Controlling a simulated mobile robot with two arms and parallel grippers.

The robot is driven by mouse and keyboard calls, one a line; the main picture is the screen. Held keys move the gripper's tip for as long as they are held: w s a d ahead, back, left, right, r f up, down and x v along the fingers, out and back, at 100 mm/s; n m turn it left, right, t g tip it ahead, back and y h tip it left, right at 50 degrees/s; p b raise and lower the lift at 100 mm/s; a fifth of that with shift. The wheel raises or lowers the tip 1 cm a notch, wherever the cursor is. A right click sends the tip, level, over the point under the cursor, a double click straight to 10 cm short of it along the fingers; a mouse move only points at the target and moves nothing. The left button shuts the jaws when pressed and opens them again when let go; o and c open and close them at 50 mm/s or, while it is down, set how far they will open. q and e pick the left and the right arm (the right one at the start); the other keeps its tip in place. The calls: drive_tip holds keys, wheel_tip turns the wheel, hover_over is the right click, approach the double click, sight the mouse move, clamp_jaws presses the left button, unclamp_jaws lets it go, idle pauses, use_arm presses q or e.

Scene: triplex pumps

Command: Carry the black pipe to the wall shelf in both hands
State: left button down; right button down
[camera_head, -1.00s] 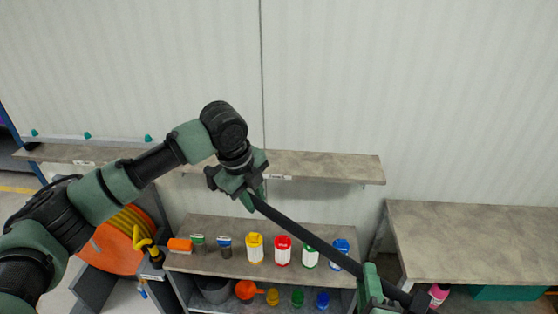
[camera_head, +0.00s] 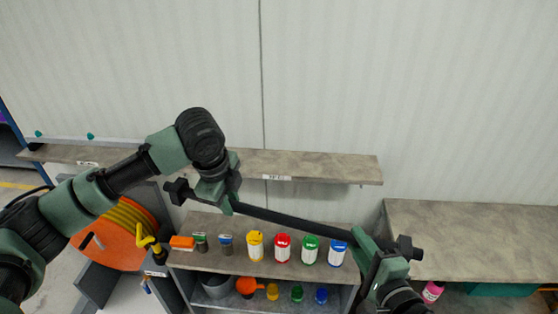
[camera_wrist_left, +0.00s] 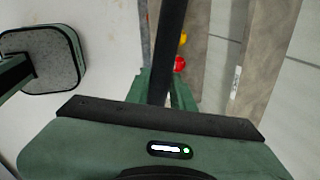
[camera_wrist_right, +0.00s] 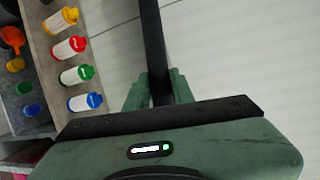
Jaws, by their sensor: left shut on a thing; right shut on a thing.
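The black pipe (camera_head: 290,219) spans between my two grippers in the head view, tilted slightly down to the right, with dark block-like ends. My left gripper (camera_head: 229,204) is shut on the pipe near its left end. My right gripper (camera_head: 362,240) is shut on it near its right end. In the left wrist view the pipe (camera_wrist_left: 171,45) runs between the fingers (camera_wrist_left: 166,97). In the right wrist view it also sits between the fingers (camera_wrist_right: 157,97).
Below the pipe a lower bench (camera_head: 195,221) carries several coloured-lid bottles, an orange item (camera_head: 182,242) and small jars. An orange hose reel (camera_head: 115,238) stands at left. A grey table (camera_head: 480,235) stands at right, with a pink bottle (camera_head: 432,291) below it.

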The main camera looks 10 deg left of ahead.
drive_tip(key=shift+w+a+r+n+y+p, duration=0.15)
drive_tip(key=shift+w+r+n+y+p, duration=0.15)
drive_tip(key=shift+w, duration=0.2)
drive_tip(key=shift+w+a+r+n+y+p, duration=0.1)
drive_tip(key=shift+w+r+n+y, duration=0.15)
drive_tip(key=shift+w+y, duration=0.2)
use_arm(q)
drive_tip(key=shift+s+a+r+n+y+p, duration=0.35)
drive_tip(key=shift+s+a+r+n, duration=0.25)
drive_tip(key=shift+s+a+n, duration=0.4)
use_arm(e)
drive_tip(key=shift+w+a+r+n+g+y, duration=0.1)
drive_tip(key=shift+w+a+n+g+y, duration=0.15)
drive_tip(key=shift+w+n+g+y, duration=0.25)
drive_tip(key=shift+w+a+r+n+g+y, duration=0.15)
drive_tip(key=shift+w+a+g+y, duration=0.1)
drive_tip(key=shift+w, duration=0.35)
use_arm(q)
drive_tip(key=shift+w+d+r, duration=0.1)
drive_tip(key=shift+w+d, duration=0.05)
use_arm(e)
drive_tip(key=shift+w, duration=0.15)
